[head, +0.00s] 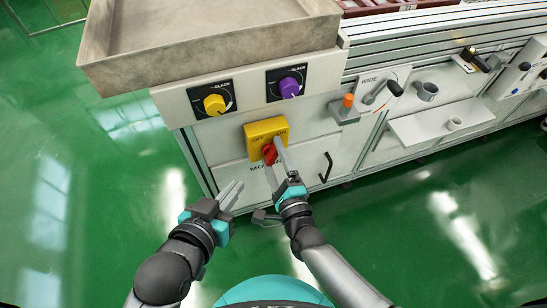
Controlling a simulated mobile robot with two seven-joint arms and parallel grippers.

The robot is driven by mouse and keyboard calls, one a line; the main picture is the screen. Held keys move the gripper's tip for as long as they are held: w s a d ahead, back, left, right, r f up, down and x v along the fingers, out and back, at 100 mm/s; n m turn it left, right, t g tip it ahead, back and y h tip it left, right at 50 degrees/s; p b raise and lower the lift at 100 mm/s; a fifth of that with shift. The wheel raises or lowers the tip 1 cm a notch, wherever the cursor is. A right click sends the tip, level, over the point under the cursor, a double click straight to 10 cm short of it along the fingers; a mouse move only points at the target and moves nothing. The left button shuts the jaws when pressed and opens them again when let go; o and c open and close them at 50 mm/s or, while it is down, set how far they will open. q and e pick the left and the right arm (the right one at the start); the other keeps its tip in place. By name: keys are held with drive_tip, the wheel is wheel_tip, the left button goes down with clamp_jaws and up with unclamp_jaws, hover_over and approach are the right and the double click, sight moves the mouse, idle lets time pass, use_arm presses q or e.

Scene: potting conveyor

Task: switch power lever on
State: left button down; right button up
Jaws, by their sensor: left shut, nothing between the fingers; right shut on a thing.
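The power lever (269,153) is a red handle on a yellow switch box (259,130) fixed to the white front panel of the machine. My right gripper (275,154) is at the box with its fingers shut on the red lever, which is partly hidden by them. Lettering shows on the yellow box, but the fingers cover part of it. My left gripper (237,184) is shut and empty, lower and to the left of the box, apart from the panel.
Above the box are a yellow knob (214,104) and a purple knob (289,87), under a large tray (120,62). To the right are an orange-topped piece (348,101), a black-ended lever (395,88) and a white shelf (408,128). The green floor is open at left.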

use_arm(q)
drive_tip(key=shift+d+r+t+h+b, duration=0.35)
drive_tip(key=shift+d+t+h+b, duration=0.05)
drive_tip(key=shift+d+t, duration=0.4)
use_arm(e)
drive_tip(key=shift+m, duration=1.3)
use_arm(q)
drive_tip(key=shift+r, duration=0.1)
use_arm(e)
drive_tip(key=o, duration=1.1)
drive_tip(key=shift+o, duration=0.2)
drive_tip(key=shift+p+v, duration=0.3)
drive_tip(key=shift+v, duration=0.55)
use_arm(q)
drive_tip(key=s+a+f+g+y+p, duration=0.1)
drive_tip(key=s+a+g+y+p, duration=0.2)
drive_tip(key=a+g, duration=0.3)
drive_tip(key=shift+s+a+g+y, duration=0.3)
drive_tip(key=shift+s+a+y, duration=0.1)
drive_tip(key=shift+a, duration=0.35)
use_arm(e)
drive_tip(key=v, duration=1.3)
drive_tip(key=shift+s, duration=0.3)
